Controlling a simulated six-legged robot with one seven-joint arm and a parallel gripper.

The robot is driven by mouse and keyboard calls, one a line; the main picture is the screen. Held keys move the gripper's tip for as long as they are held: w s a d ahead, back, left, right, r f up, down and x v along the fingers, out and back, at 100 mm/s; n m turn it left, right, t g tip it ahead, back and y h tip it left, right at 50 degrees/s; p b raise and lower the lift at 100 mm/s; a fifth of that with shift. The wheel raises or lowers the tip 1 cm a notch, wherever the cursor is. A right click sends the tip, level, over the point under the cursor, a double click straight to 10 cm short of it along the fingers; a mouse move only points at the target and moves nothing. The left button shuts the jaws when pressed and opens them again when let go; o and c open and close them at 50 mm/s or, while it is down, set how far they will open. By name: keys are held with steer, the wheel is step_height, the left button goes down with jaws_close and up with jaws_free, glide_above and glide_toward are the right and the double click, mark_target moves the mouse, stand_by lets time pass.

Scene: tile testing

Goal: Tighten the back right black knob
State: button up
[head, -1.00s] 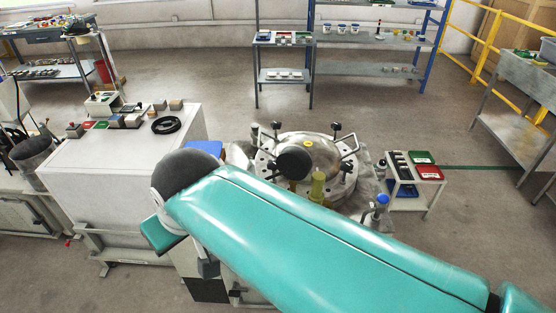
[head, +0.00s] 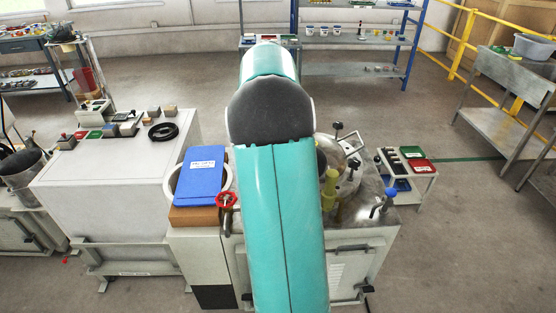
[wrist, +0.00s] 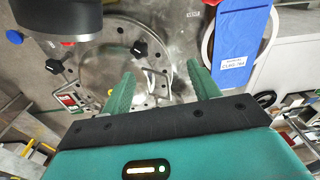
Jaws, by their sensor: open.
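The back right black knob (head: 338,126) stands on the far right side of the round metal lid (head: 345,147) in the head view. Another black knob (head: 354,162) sits nearer on the right. My arm hides the lid's left part and my gripper there. One black knob (wrist: 139,49) shows just beyond the fingers, another (wrist: 55,67) to the left. I cannot tell which of these is the back right one.
A blue binder (head: 199,172) and red valve wheel (head: 226,201) are left of the lid. Yellow-green posts (head: 330,186) and a blue-capped fitting (head: 391,193) stand at the front. A small cart with a red tray (head: 421,165) is right. Open floor lies behind.

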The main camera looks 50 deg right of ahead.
steer(key=s+d+f+m, duration=0.1)
steer(key=s+d+f, duration=0.1)
steer(key=d+f, duration=0.3)
steer(key=shift+g, duration=0.3)
steer(key=f, duration=1.2)
steer(key=shift+w+d, duration=0.15)
steer(key=shift+d, duration=0.15)
steer(key=shift+r, duration=0.1)
steer(key=c, duration=1)
